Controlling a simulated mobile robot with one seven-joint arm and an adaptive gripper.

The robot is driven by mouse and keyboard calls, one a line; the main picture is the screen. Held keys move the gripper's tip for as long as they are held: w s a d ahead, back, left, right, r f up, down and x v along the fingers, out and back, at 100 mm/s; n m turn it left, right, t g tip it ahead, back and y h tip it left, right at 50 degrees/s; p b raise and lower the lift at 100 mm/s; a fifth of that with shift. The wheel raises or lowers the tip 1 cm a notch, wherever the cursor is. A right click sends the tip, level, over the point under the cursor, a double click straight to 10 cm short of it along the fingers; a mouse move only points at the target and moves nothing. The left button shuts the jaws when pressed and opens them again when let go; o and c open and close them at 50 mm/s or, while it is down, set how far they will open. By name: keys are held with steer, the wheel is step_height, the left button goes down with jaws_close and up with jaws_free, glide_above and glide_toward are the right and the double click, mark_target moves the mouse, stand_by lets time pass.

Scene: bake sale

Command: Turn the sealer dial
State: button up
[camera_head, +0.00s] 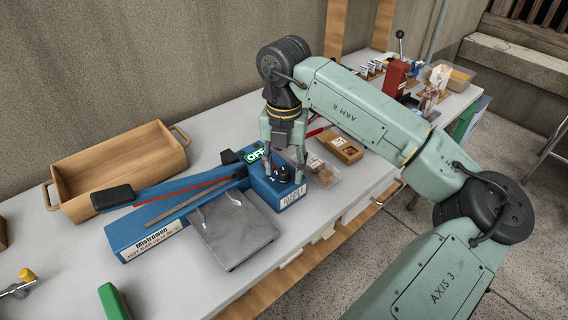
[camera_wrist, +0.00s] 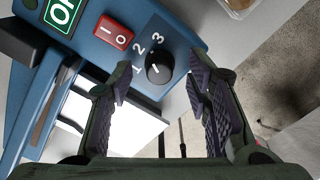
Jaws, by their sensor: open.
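The blue bag sealer (camera_head: 150,215) lies on the table with its long dark-handled arm stretching left. Its control end carries a black dial (camera_wrist: 159,68), with the numbers 1, 2 and 3 printed around it in the wrist view. A red rocker switch (camera_wrist: 115,33) and a green sign (camera_wrist: 62,12) sit to the left of the dial. My gripper (camera_wrist: 162,85) is open, with one finger on each side of the dial in the wrist view. In the head view my gripper (camera_head: 284,170) is over the sealer's control end. I cannot tell whether the fingers touch the dial.
A grey metal plate (camera_head: 235,232) is in front of the sealer. A wooden box (camera_head: 115,160) stands behind it. A clear container (camera_head: 322,172) and a small brown box (camera_head: 342,148) are close on the right. A green block (camera_head: 113,302) lies at the front left.

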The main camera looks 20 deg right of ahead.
steer(key=shift+f, duration=0.35)
steer(key=shift+c, duration=0.4)
jaws_close()
